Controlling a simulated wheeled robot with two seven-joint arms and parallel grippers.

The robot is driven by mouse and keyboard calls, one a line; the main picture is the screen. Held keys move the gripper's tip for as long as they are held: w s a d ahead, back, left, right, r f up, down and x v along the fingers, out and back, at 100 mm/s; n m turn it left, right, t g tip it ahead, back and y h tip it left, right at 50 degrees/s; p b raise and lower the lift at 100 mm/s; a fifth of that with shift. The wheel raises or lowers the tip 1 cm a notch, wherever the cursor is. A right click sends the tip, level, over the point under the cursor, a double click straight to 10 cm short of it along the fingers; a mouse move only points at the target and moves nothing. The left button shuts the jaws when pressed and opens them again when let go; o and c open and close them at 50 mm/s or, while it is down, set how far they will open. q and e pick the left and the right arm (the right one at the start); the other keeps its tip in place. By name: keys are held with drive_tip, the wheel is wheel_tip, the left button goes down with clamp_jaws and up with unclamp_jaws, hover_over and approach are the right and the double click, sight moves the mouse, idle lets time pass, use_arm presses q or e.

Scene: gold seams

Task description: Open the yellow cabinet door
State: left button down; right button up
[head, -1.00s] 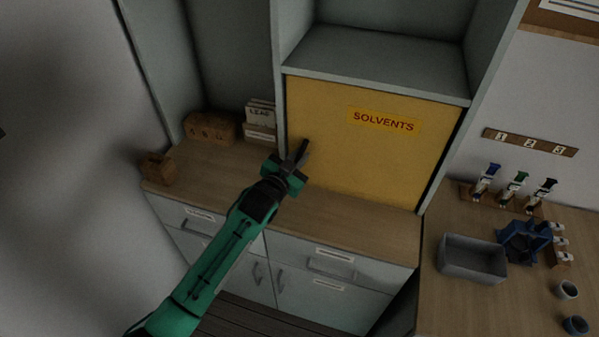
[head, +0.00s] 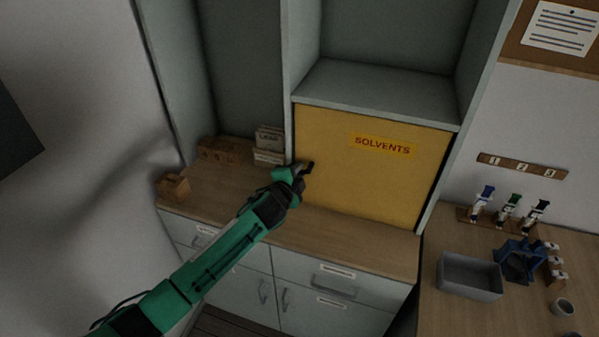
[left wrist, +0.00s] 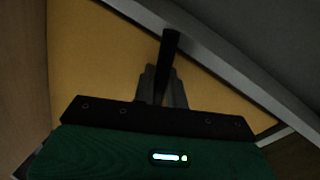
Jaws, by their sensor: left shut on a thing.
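The yellow cabinet door (head: 375,180) with a "SOLVENTS" label stands in the middle of the head view and looks closed in its grey frame. It also fills much of the left wrist view (left wrist: 100,60). My left gripper (head: 306,168) is at the door's left edge, about mid-height. In the left wrist view, its fingers (left wrist: 163,84) are shut on a dark upright bar, the door handle (left wrist: 169,48). In the head view the gripper mostly hides the handle. My right gripper is in neither view.
A wooden counter (head: 350,236) runs below the door, with drawers under it. Wooden blocks (head: 173,187) and a card holder (head: 268,146) stand left of the door. On the right bench are a grey bin (head: 470,276), a blue holder (head: 520,262) and a bottle rack.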

use_arm(q)
drive_tip(key=shift+r+m+y+p, duration=0.4)
drive_tip(key=shift+r+m+p, duration=0.05)
drive_tip(key=shift+m, duration=0.65)
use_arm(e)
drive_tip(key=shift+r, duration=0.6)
use_arm(q)
drive_tip(key=shift+a, duration=0.1)
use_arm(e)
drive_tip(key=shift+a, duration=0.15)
